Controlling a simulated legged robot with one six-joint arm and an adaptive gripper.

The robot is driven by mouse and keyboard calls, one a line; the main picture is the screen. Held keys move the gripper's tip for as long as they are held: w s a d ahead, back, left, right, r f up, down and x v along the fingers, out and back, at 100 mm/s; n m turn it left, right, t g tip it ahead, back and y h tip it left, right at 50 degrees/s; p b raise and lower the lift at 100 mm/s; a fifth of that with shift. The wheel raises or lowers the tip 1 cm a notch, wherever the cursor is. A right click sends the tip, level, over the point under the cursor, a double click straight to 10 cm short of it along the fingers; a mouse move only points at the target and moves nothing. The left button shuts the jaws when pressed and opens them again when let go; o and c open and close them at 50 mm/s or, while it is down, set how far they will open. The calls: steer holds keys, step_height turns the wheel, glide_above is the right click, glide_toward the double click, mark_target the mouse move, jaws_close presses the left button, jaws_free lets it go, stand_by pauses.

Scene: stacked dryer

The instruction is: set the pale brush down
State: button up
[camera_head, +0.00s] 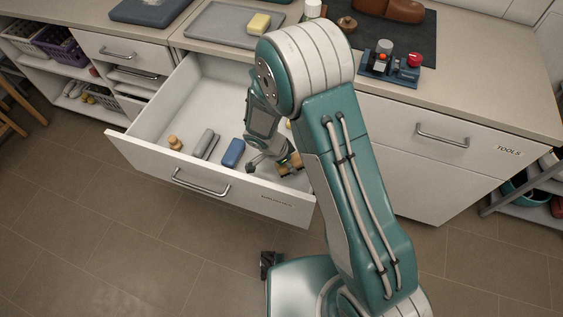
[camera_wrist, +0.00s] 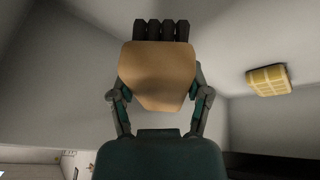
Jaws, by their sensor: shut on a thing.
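The pale brush (camera_wrist: 157,62) has a tan wooden body and dark bristles, and it fills the middle of the wrist view. My gripper (camera_wrist: 157,92) is shut on it, with one finger on each side of the tan body. In the head view my gripper (camera_head: 272,161) is down inside the open white drawer (camera_head: 150,117), near its right front corner. The brush (camera_head: 290,164) shows only partly there, beside the fingers. I cannot tell whether it touches the drawer floor.
In the drawer lie a small tan wooden piece (camera_head: 174,143), a grey block (camera_head: 205,143) and a blue block (camera_head: 233,153). A yellow block (camera_wrist: 268,80) shows in the wrist view. The drawer's front panel (camera_head: 200,181) stands close to my gripper. The drawer's left back floor is clear.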

mark_target(288, 171)
step_height(288, 171, down, 5)
steer(key=shift+a+r, duration=0.1)
steer(key=shift+a, duration=0.05)
steer(key=o, duration=1.2)
